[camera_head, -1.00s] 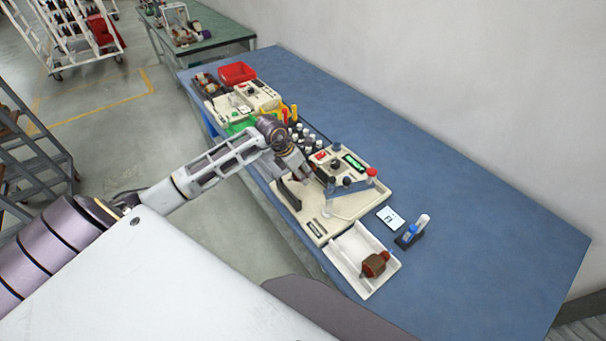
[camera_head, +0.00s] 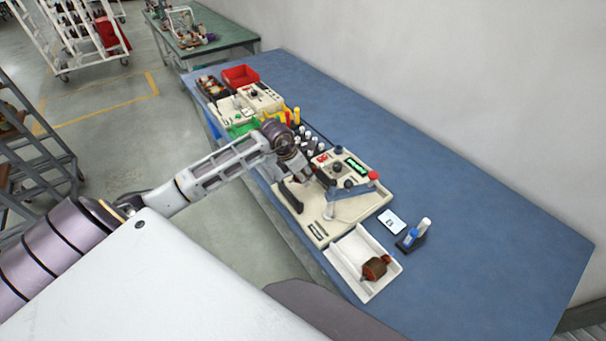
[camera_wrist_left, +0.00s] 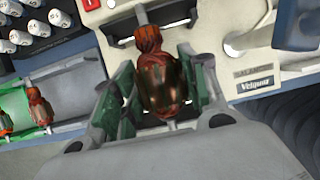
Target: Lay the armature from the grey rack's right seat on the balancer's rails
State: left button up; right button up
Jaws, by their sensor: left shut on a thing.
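My left gripper (camera_head: 309,180) is low over the cream machine with the green display (camera_head: 343,206), which looks like the balancer. In the left wrist view the gripper (camera_wrist_left: 163,88) is shut on an armature (camera_wrist_left: 164,92) with reddish windings, between green-lined fingers. The armature's far end is over the cream machine. I cannot tell whether it touches the rails. A dark upright (camera_head: 291,197) stands at the machine's near left side. In the wrist view a grey holder (camera_wrist_left: 75,78) at the left has a bare section beside other armatures (camera_wrist_left: 40,106). My right gripper is not in view.
A white tray (camera_head: 343,262) with one brown armature (camera_head: 376,267) lies in front of the machine. Several dark, white-topped pieces stand behind my gripper. The blue table's right side is clear.

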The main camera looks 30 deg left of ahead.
pick_arm(q)
jog(key=shift+f, duration=0.1)
jog(key=shift+f+b, duration=1.1)
jog(key=shift+f, duration=1.15)
jog(key=shift+f+b, duration=0.55)
jog(key=shift+b, duration=0.15)
jog(key=o, duration=1.2)
jog(key=shift+o, duration=0.7)
